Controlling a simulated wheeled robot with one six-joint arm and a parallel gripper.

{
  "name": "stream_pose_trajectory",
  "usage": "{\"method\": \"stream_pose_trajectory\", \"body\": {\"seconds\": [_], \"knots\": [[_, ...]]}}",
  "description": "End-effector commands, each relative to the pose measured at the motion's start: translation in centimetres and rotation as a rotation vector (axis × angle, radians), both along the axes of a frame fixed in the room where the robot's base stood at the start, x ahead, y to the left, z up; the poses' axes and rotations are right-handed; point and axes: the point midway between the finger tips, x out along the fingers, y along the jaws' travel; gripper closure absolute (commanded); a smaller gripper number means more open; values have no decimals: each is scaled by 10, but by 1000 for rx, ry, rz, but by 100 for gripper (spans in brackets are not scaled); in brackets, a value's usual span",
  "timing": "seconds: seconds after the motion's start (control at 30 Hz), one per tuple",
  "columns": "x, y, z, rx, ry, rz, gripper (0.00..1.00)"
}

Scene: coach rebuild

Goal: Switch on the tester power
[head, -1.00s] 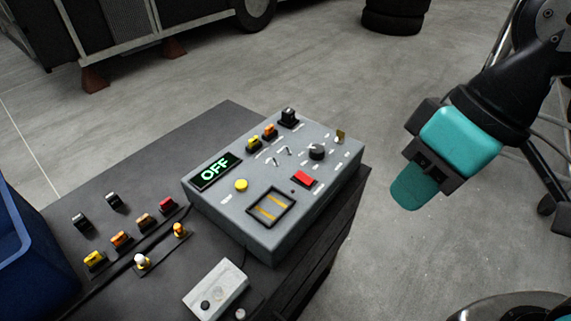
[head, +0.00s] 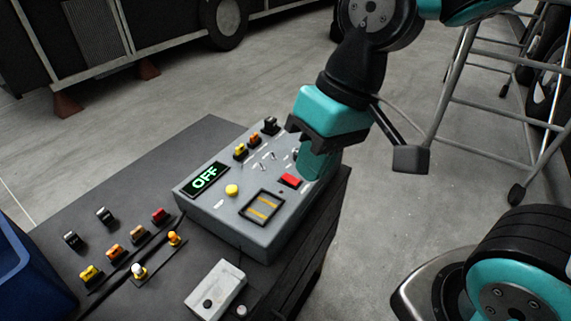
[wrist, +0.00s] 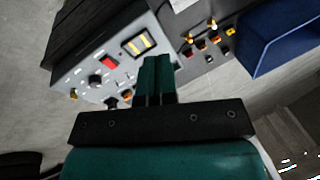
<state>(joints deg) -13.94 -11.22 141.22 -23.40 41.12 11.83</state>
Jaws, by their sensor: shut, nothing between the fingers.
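The tester (head: 225,215) is a grey box with a sloping panel on a dark bench top. Its green display (head: 205,179) reads OFF. The panel holds a yellow button (head: 231,190), a red switch (head: 290,180), small toggles and a framed window (head: 262,207). My gripper (head: 316,168) is shut and empty, pointing down over or beside the panel's right edge. It hides the panel's right corner; I cannot tell whether it touches. In the wrist view my fingers (wrist: 155,62) overlap the panel's edge, with the red switch (wrist: 108,62) and black knob (wrist: 96,80) to their left.
Several small coloured connectors (head: 115,252) lie on the bench left of the tester. A light grey box (head: 214,287) stands in front of it. A blue bin (head: 25,275) is at the far left. A metal ladder stand (head: 470,90) is at the right, over open floor.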

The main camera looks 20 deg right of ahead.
Motion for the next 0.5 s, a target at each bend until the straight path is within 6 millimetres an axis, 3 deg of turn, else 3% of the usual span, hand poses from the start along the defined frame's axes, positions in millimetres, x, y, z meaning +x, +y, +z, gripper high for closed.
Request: {"method": "stream_pose_trajectory", "body": {"seconds": [0.1, 0.3, 0.5], "knots": [[59, -11, -7, -45, 76, -339, 100], [145, -38, -32, -99, 159, -908, 100], [186, -57, -52, -113, 184, -1216, 100]]}}
